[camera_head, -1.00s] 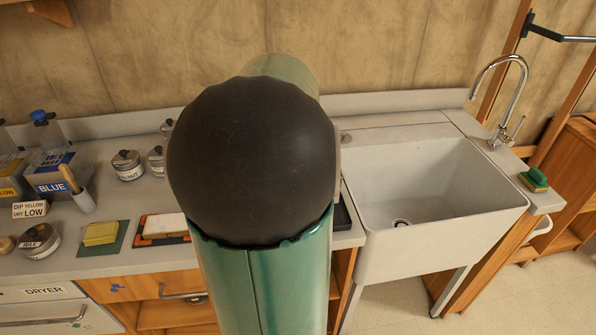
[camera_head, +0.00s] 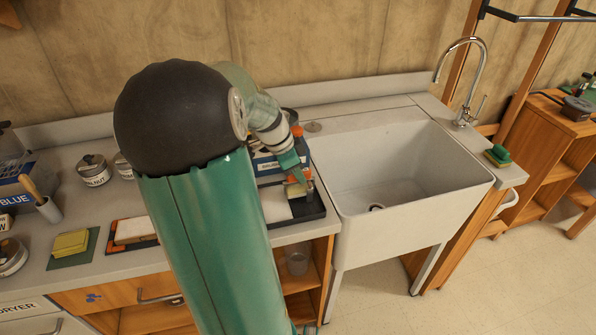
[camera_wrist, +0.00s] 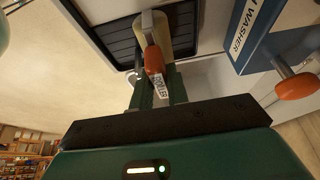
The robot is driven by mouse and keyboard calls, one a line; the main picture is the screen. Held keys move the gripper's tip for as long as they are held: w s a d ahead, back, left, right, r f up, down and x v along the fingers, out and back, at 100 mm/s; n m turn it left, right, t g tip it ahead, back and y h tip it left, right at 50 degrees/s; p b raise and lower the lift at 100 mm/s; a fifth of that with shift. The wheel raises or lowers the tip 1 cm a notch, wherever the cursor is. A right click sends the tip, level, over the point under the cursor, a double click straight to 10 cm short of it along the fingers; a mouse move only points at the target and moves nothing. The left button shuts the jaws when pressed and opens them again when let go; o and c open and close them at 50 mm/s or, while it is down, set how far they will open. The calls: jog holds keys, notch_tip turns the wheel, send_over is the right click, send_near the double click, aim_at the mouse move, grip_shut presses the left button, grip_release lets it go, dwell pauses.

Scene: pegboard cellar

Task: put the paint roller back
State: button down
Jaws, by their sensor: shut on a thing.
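The paint roller shows in the wrist view with a cream cylinder (camera_wrist: 178,32) and an orange handle (camera_wrist: 154,60). A white lettered tag hangs at the handle's end. My gripper (camera_wrist: 160,90) is shut on the roller at its handle end, and the fingers partly hide it. The cream cylinder lies over the black ribbed tray (camera_wrist: 105,30); I cannot tell whether they touch. In the head view my gripper (camera_head: 299,176) is low over the right end of the black tray (camera_head: 308,211), beside the sink.
The white sink (camera_head: 400,170) is just right of the tray. A yellow sponge (camera_head: 70,243) and labelled tins (camera_head: 93,170) are on the counter to the left.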

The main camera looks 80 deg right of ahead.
jog(key=c, duration=1.4)
grip_release()
jog(key=shift+o, duration=0.2)
jog(key=v, duration=1.2)
jog(key=shift+a+r, duration=0.1)
jog(key=shift+a, duration=0.05)
jog(key=w+a+r+n+t, duration=0.1)
jog(key=w+a+n+t, duration=0.2)
jog(key=w+a+n, duration=0.7)
jog(key=w+a+r+n+t, duration=0.1)
jog(key=w+a+n+t, duration=0.35)
jog(key=a, duration=0.95)
jog(key=a+f+n+t+y, duration=0.1)
jog(key=a+n+t+y, duration=0.1)
jog(key=a+n, duration=1.3)
jog(key=a, duration=0.6)
jog(key=shift+s, duration=0.4)
